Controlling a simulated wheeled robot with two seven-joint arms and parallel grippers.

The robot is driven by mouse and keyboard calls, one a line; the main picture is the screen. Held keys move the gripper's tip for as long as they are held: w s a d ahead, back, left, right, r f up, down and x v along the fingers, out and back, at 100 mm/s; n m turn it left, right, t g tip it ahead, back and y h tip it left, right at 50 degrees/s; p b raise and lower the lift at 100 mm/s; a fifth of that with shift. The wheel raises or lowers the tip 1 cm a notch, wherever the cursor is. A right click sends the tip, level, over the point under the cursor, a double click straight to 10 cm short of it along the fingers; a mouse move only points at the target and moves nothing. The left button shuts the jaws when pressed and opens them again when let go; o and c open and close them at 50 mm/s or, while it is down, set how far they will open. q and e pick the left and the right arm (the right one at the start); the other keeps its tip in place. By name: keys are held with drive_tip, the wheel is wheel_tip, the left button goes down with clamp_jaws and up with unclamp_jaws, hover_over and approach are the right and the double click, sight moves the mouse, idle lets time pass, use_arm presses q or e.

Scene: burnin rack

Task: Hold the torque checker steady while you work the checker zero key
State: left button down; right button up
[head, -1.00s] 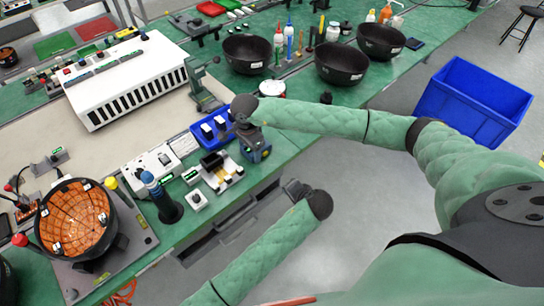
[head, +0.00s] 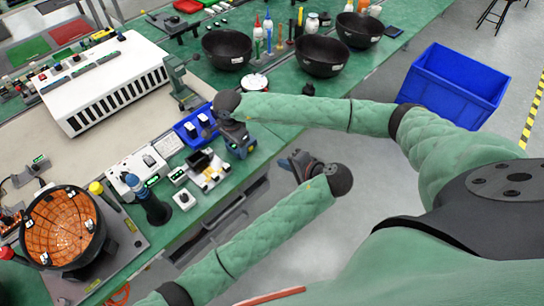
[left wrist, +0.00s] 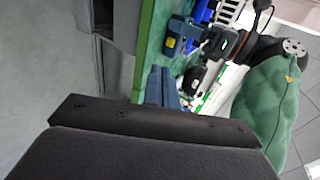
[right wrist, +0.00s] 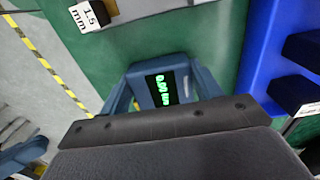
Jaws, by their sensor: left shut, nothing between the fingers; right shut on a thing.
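The torque checker (head: 239,146) is a small dark blue box near the bench's front edge. My right gripper (right wrist: 160,92) is shut on it, with one finger on either side. Its display (right wrist: 161,88) shows green digits, seemingly 0.00 Nm. A yellow patch (left wrist: 170,43) shows on its side in the left wrist view; I cannot tell if it is the zero key. My left gripper (head: 293,162) is shut and empty, apart from the checker, out beyond the bench edge. Its blue fingertips also show in the left wrist view (left wrist: 160,88).
A blue tray (right wrist: 258,60) with dark blocks stands beside the checker. A white block marked 1.5 mm (right wrist: 92,14) is close by. A blue-topped driver (head: 150,200) stands left along the bench. A blue bin (head: 455,85) is on the floor.

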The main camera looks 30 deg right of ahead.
use_arm(q)
approach(252, 150)
drive_tip(key=f, duration=0.1)
drive_tip(key=w+f, duration=0.1)
drive_tip(key=shift+a+f, duration=0.25)
drive_tip(key=w, duration=0.1)
drive_tip(key=w+a, duration=0.1)
drive_tip(key=w, duration=0.1)
drive_tip(key=shift+a+f, duration=0.1)
drive_tip(key=shift+f, duration=0.05)
drive_tip(key=shift+w+a, duration=0.15)
drive_tip(key=shift+w, duration=0.45)
